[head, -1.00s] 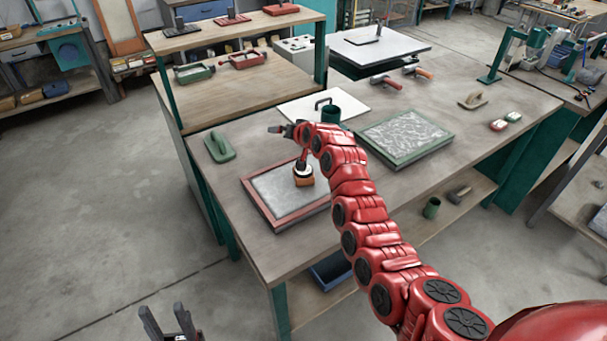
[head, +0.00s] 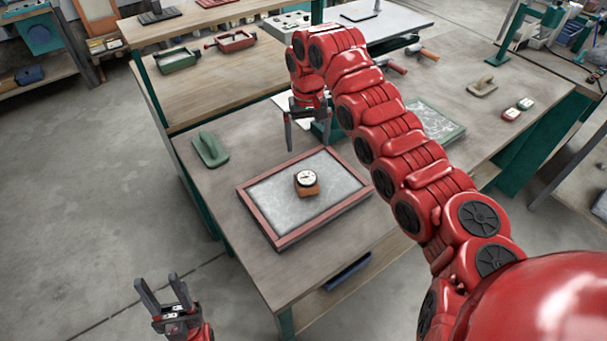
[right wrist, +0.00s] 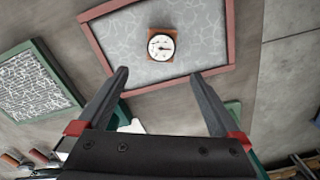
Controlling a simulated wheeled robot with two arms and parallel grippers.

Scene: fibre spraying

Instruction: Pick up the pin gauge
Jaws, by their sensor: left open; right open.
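The pin gauge (head: 306,178) has a round white dial on an orange-brown block. It sits on the grey patterned sheet of the red-framed panel (head: 262,220) on the workbench. In the right wrist view the gauge (right wrist: 160,45) is beyond the fingertips, roughly centred between them. My right gripper (head: 308,138) is open and empty, pointing down above the bench, beyond the gauge and apart from it. It also shows in the right wrist view (right wrist: 160,75). My left gripper (head: 157,283) is open and empty at the lower left, in front of the bench over the floor.
A green float (head: 211,149) lies left of the panel. A green-framed panel (head: 436,122) is to the right, partly hidden by my right arm. A wooden shelf (head: 215,88) with trays stands behind. The bench left of the red frame is mostly clear.

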